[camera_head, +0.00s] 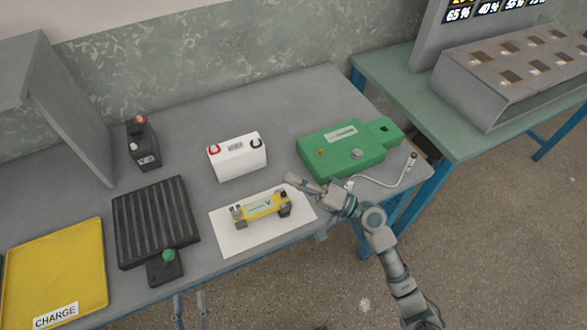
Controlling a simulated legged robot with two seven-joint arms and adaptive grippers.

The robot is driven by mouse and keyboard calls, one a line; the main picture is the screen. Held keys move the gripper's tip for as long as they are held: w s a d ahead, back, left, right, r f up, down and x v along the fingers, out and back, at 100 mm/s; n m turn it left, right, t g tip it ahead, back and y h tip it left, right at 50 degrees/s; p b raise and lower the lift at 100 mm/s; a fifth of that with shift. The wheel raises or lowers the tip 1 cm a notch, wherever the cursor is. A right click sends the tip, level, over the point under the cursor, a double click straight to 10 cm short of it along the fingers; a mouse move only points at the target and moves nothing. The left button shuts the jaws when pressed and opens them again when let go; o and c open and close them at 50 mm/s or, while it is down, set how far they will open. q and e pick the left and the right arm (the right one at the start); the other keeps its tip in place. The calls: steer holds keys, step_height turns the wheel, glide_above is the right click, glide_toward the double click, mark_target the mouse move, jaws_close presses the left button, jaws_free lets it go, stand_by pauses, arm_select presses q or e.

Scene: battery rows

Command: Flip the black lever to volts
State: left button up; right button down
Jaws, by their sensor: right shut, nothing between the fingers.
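A yellow meter (262,206) with a pale label marked V lies on a white sheet (228,241). A small dark part (285,198), which looks like the black lever, stands at its right end; which way it points is too small to tell. A grey post stands at its left end. My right gripper (290,180) is shut and empty, just above and right of the meter's right end; I cannot tell whether it touches the dark part. My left gripper (189,303) shows at the bottom edge as two separated fingers, apparently open and empty, below the table's front edge.
A white battery (238,158) and a green unit (350,150) with a cable stand behind the meter. A black ribbed pad (155,220), a dark battery (143,145) and a yellow CHARGE tray (55,280) are left. A second table (455,135) stands right.

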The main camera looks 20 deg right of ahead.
step_height(320, 180, up, 6)
steer(key=shift+f, duration=0.1)
stand_by(0.6)
